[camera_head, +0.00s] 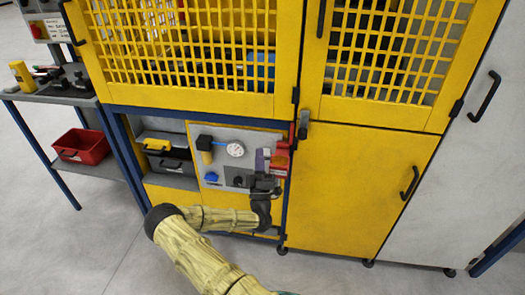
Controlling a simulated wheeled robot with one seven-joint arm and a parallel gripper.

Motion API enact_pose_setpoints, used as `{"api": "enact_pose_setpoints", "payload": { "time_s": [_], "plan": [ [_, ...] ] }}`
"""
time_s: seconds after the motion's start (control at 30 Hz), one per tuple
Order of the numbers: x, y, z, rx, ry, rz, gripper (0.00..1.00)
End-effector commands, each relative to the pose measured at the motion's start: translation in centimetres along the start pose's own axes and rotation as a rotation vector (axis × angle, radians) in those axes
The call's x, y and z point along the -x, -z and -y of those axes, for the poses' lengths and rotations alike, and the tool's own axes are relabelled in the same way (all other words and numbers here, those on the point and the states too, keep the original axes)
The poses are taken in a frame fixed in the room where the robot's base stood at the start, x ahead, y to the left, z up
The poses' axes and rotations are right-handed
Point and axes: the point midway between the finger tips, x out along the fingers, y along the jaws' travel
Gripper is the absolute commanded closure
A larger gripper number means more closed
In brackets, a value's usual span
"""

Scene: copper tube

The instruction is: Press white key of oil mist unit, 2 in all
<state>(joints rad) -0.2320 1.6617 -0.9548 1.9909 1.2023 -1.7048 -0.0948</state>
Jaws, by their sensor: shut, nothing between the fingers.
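A pale panel (222,167) low in the yellow machine front carries a black and yellow unit (205,150), a round white dial gauge (235,149) and a small blue part (211,178). I cannot tell for certain which part is the oil mist unit. No white key can be made out; it may be hidden or too small. My gripper (262,181) is shut and empty in front of the panel's lower right part, below and right of the gauge. I cannot tell whether it touches anything. It covers part of the panel.
Red parts (281,158) sit close to the right of my gripper. A yellow door (350,190) is further right and mesh doors (190,50) are above. A shelf with a black case (172,163) is left of the panel. A red bin (82,146) stands on the left bench's lower shelf.

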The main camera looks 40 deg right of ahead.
Motion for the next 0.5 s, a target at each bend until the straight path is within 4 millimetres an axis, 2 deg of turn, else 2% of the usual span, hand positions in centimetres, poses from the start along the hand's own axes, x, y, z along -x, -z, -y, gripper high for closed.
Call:
{"api": "enact_pose_setpoints", "payload": {
  "time_s": [0.5],
  "plan": [
    [3.0, -1.4, 2.7, -0.001, 0.001, -0.001, 1.00]
  ]
}}
